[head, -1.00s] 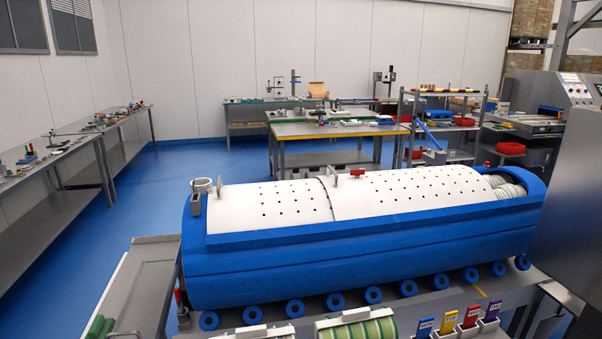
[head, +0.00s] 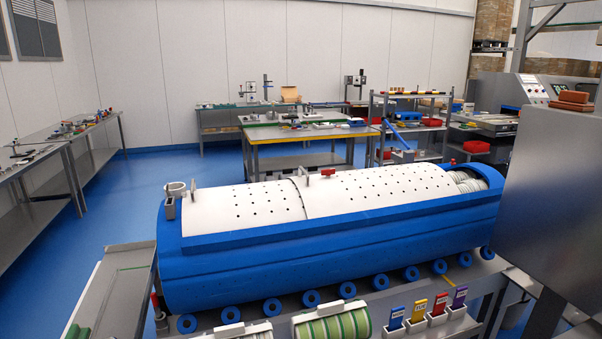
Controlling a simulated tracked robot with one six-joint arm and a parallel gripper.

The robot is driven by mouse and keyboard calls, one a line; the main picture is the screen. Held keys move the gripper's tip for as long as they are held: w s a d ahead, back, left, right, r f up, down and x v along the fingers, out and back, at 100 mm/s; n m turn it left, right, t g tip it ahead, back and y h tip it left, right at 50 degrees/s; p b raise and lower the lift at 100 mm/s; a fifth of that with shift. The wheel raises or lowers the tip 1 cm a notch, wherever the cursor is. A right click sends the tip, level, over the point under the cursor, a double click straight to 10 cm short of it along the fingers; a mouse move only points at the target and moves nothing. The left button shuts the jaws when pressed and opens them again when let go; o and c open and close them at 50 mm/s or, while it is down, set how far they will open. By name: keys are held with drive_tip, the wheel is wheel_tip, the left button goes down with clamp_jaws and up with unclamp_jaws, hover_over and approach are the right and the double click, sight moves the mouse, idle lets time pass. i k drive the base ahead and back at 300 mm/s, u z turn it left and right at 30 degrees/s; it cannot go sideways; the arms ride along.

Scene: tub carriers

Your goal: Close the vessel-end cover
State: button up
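A long blue vessel (head: 330,250) lies on its side on a row of rollers. White perforated covers lie over its top. The left cover section (head: 245,207) has an upright tab near its left end. The right cover section (head: 380,190) meets it at a seam, with a tab and a red catch (head: 322,173) close by. At the vessel's right end an uncovered gap shows ribbed white rolls (head: 468,182) inside. I cannot tell which section is the vessel-end cover. My gripper is not in view.
A grey panel (head: 550,200) stands close at the right. Coloured tags (head: 420,311) and green-striped rolls (head: 332,325) sit in front. A small metal cup (head: 175,190) is at the vessel's left end. Workbenches (head: 310,133) stand behind, with free blue floor (head: 150,180) at left.

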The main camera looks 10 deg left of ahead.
sight(344, 192)
drive_tip(key=z, duration=0.05)
drive_tip(key=i, duration=0.6)
drive_tip(key=u, duration=2)
drive_tip(key=i, duration=0.5)
drive_tip(key=z, duration=0.2)
